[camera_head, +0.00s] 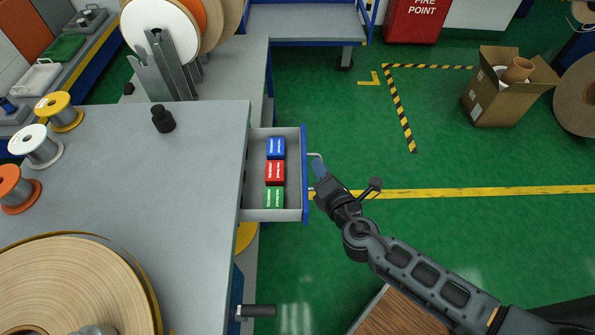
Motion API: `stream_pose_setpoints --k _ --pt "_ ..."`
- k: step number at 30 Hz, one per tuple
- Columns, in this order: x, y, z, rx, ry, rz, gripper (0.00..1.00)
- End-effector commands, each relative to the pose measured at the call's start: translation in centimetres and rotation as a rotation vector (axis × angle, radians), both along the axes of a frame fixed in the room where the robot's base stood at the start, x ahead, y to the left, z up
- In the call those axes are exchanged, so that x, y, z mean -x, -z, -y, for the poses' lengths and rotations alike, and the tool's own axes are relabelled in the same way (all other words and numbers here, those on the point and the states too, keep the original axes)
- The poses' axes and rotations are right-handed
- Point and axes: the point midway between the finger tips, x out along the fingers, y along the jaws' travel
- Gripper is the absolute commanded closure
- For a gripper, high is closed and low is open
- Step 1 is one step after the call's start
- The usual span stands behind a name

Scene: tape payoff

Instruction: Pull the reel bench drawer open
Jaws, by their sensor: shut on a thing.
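The reel bench (200,150) has a grey top and fills the left of the view. Its drawer (255,205) stands out to the right of the bench, with a blue front panel (305,205). A blue box (276,148), a red box (274,172) and a green box (273,197) lie in a row inside it. A pale handle (317,155) sticks out from the drawer front. My gripper (318,172) is at this handle and shut on it, with my arm reaching in from the lower right. The gripper partly hides the handle.
Wire spools (36,145) and a large tape reel (70,290) are on the bench, with a small black object (162,118). A cardboard box (507,90) stands on the floor at upper right. The green floor (350,120) right of the drawer is clear.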

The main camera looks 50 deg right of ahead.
Motion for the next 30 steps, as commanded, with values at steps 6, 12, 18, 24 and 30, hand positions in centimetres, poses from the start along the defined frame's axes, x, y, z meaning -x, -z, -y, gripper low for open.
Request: stream_pose_setpoints --k 6,12,18,24,30 --pt "1.7 0.1 1.7 0.000 -0.001 -0.001 1.00" --pt "2.2 0.1 2.1 0.000 -0.002 -0.001 1.00" --pt "2.2 0.1 2.1 -0.001 -0.002 -0.001 1.00" --pt "2.2 0.1 2.1 -0.001 -0.002 -0.001 0.79" --pt "2.2 0.0 2.1 0.000 -0.001 0.000 0.79"
